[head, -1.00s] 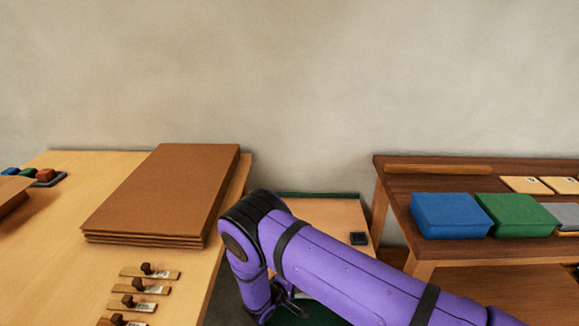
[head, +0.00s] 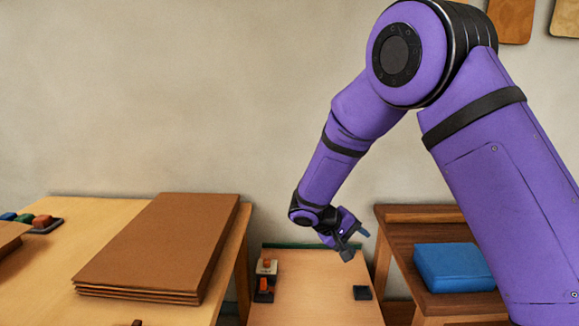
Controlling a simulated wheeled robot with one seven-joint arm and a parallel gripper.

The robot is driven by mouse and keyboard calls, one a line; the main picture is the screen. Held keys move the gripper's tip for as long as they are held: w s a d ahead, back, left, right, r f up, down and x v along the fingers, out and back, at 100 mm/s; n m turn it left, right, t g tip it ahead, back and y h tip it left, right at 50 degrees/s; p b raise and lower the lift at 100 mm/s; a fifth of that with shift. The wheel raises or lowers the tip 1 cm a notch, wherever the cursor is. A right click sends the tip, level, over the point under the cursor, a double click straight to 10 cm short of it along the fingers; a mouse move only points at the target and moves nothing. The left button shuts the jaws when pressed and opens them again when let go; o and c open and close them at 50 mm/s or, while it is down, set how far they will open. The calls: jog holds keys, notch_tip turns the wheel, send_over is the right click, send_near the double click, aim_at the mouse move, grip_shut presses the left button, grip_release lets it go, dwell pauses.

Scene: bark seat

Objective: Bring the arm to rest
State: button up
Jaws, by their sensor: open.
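My purple arm rises at the right of the head view, bends at a high elbow, and reaches down toward the middle. My gripper (head: 356,244) is open, with nothing seen between its fingers. It hangs in front of the gap between the two tables, above a low light-wood surface (head: 315,295). It looks clear of that surface, though its exact height is hard to tell.
A stack of brown sheets (head: 165,245) lies on the left table (head: 50,270). Small stamp-like pieces (head: 265,278) and a dark block (head: 362,293) sit on the low surface. A blue box (head: 455,267) stands on the right dark table (head: 400,240), partly behind my arm.

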jog(key=s+d+r+m+g+y, duration=0.1)
jog(key=s+d+r+y, duration=0.1)
jog(key=s+d+r, duration=0.5)
jog(key=s+d+r+m+y, duration=0.1)
jog(key=s+d+r+y, duration=0.3)
jog(key=r, duration=0.6)
jog(key=s+d+r+t+y, duration=0.1)
jog(key=s+r+t+y, duration=0.1)
jog(key=s, duration=0.9)
jog(key=s+d+r+m+t+y, duration=0.1)
jog(key=s+r, duration=0.4)
jog(key=s, duration=0.6)
jog(key=shift+s+d+r+t+y, duration=0.15)
jog(key=shift+t+y, duration=0.25)
jog(key=shift+t, duration=0.2)
